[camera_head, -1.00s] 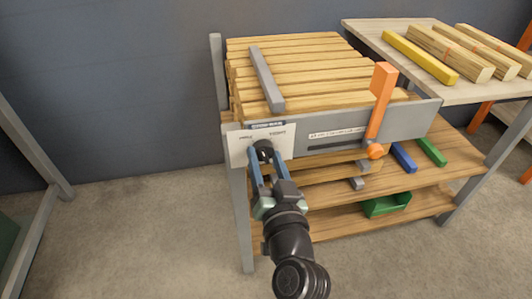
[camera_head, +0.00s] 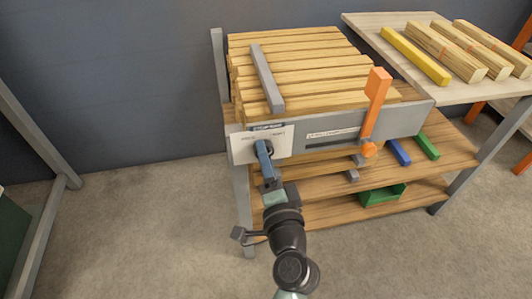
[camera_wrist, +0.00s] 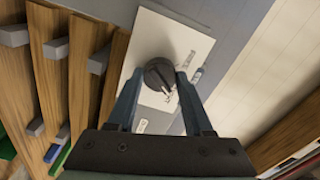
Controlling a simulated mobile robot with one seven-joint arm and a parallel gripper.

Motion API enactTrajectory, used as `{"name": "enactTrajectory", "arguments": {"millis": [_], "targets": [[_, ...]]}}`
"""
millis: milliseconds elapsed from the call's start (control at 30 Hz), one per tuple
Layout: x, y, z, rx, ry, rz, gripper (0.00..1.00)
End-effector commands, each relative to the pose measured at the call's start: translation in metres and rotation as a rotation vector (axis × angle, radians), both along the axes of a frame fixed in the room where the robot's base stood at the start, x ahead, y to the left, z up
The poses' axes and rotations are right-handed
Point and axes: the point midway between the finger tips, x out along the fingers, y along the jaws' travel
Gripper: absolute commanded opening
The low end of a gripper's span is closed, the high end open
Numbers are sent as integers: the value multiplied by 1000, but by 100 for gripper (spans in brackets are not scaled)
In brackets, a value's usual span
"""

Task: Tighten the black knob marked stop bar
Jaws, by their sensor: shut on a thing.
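The black knob (camera_wrist: 160,75) sits on a white plate (camera_wrist: 185,40) fixed to the front of the wooden rack. A blue label, which looks like the stop bar marking, tops the plate (camera_head: 245,146) in the head view. My gripper (camera_wrist: 160,88) is shut on the black knob, one blue finger on each side of it. In the head view my gripper (camera_head: 265,152) hides most of the knob. A white pointer mark shows on the knob in the wrist view. The grey bar (camera_head: 266,78) lies across the stacked wood strips.
An orange lever (camera_head: 375,105) stands on the grey front rail (camera_head: 410,121), right of the plate. A table (camera_head: 470,93) at right carries wood pieces and a yellow bar (camera_head: 415,56). Floor at left is clear.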

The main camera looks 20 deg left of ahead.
Motion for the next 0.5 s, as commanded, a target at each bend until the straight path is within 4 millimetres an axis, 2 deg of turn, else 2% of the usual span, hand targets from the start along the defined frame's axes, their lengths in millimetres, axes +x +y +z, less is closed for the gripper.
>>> {"name": "enactTrajectory", "arguments": {"millis": [500], "targets": [[-1,0,-1,147,103,0,0]]}}
